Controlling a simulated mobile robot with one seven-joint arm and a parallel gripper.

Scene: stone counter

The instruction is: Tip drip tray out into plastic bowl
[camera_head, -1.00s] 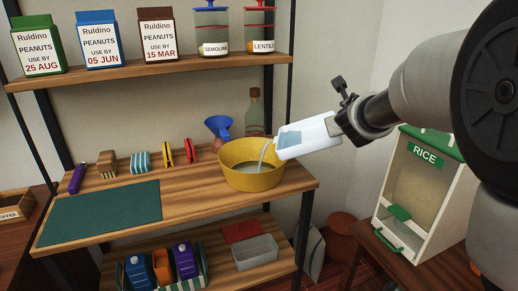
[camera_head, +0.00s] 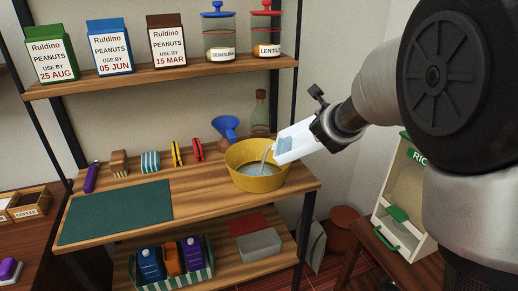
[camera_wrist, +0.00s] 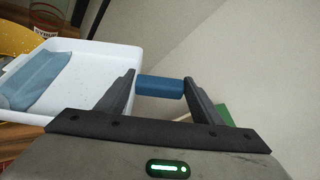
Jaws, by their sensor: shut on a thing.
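The drip tray (camera_head: 296,143) is white and shallow, with bluish water in it. My gripper (camera_head: 322,124) is shut on it and holds it tilted, low end to the left, over the bowl's right rim. A stream of water runs from its low end into the yellow plastic bowl (camera_head: 256,178), where water shows inside. In the wrist view the tray (camera_wrist: 88,70) fills the left, with water along its far left side, and a blue handle-like piece (camera_wrist: 160,86) lies between my fingers. Part of the yellow bowl (camera_wrist: 14,38) shows at the upper left.
The bowl stands on a wooden shelf counter (camera_head: 205,205). A blue funnel (camera_head: 226,126) and a glass bottle (camera_head: 260,112) stand behind it. A green mat (camera_head: 115,212) lies at left. The rice dispenser (camera_head: 405,205) stands at right, below my arm.

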